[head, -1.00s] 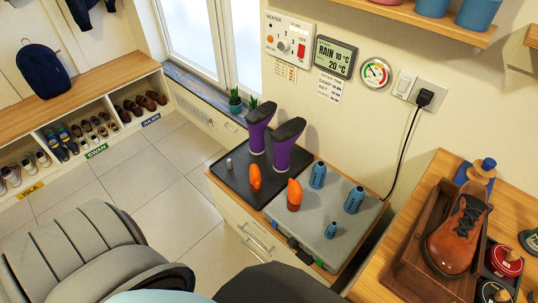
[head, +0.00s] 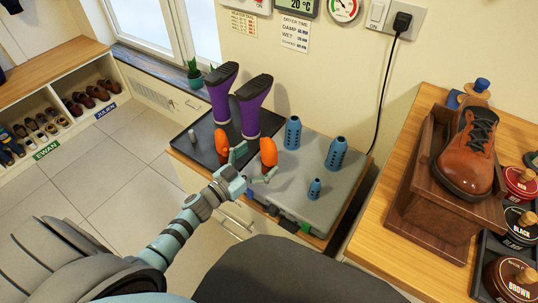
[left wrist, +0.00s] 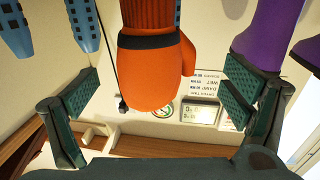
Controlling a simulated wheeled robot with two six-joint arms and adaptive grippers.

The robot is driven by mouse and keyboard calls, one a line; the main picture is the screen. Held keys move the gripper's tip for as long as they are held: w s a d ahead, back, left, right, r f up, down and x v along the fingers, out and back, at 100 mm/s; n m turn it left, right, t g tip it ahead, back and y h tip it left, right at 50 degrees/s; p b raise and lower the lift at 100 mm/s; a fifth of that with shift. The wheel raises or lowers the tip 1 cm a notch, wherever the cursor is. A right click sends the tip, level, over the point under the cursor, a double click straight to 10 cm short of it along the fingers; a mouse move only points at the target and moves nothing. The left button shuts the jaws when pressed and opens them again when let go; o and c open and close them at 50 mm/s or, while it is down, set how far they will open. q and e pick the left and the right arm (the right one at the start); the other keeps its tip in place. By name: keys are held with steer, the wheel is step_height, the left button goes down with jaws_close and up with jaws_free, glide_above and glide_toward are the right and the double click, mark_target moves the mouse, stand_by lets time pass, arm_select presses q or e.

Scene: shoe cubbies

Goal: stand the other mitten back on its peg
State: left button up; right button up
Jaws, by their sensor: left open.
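Two orange mittens show in the head view. The nearer right mitten (head: 268,152) stands cuff down at the left part of the grey dryer top (head: 290,170); whether a peg is inside it is hidden. The other mitten (head: 224,143) is beside the purple boots at the black tray. Blue perforated pegs (head: 336,153) stand bare on the dryer. My left gripper (head: 256,164) is open beside the right mitten. In the left wrist view, which is upside down, an orange mitten (left wrist: 152,78) shows between the spread fingers (left wrist: 160,98), not gripped. My right gripper is out of view.
Purple boots (head: 249,110) stand upside down behind the mittens. A wooden bench with a brown shoe (head: 470,150) and polish tins (head: 520,185) is at the right. The wall is close behind.

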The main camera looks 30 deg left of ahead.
arm_select(q)
steer(key=x, duration=0.4)
steer(key=shift+d+f+b, duration=0.1)
steer(key=shift+f+b, duration=0.05)
steer(key=shift+b, duration=0.25)
steer(key=c, duration=1.2)
